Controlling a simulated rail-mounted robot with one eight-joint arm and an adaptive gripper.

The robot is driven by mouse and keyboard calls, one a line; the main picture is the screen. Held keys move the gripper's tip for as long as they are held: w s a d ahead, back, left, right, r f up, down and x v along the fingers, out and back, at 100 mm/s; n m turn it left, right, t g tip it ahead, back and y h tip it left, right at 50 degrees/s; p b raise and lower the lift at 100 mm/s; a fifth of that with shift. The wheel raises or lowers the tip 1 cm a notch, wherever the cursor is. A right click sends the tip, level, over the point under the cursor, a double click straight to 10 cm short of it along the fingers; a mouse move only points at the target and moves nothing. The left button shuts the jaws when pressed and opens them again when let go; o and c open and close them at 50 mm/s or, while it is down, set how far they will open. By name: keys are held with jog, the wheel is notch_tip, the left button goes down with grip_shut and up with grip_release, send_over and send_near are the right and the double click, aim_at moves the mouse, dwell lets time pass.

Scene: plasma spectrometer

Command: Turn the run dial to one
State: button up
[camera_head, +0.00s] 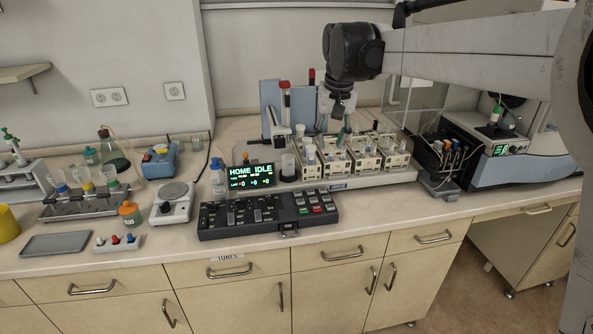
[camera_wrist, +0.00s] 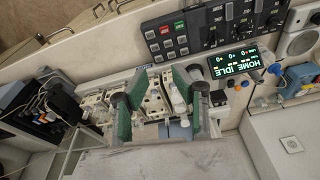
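The dark control console (camera_head: 268,228) lies at the front of the bench, with several knobs and sliders on its left part and buttons on its right. Which knob is the run dial is too small to tell, as is its setting. The console also shows upside down at the top of the wrist view (camera_wrist: 196,44). A green-lettered display (camera_head: 252,176) behind it reads HOME IDLE. My gripper (camera_head: 343,135) is above the sample modules, behind and right of the console, touching nothing I can make out. In the wrist view its green-padded fingers (camera_wrist: 158,100) are apart with nothing held between them.
Several beige sample modules (camera_head: 364,157) stand on a pale base beneath my gripper. A balance (camera_head: 173,203), a tube rack (camera_head: 84,203) and bottles stand left. A blue-grey instrument (camera_head: 515,162) stands right. A narrow bench strip (camera_head: 300,240) is free before the console.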

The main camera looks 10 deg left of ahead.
jog(key=w+a+f+n+g, duration=0.1)
jog(key=w+a+f, duration=0.1)
jog(key=a, duration=0.3)
jog(key=w+a+f, duration=0.2)
jog(key=a+f, duration=0.1)
jog(key=a, duration=0.2)
jog(key=g+p, duration=0.1)
send_near(269, 197)
jog(key=shift+n+h, duration=0.3)
jog(key=shift+h, duration=0.1)
jog(key=f, duration=0.6)
jog(key=f+p, duration=0.1)
jog(key=f, duration=0.2)
jog(key=shift+w+a, duration=0.1)
jog(key=shift+a, duration=0.25)
grip_shut()
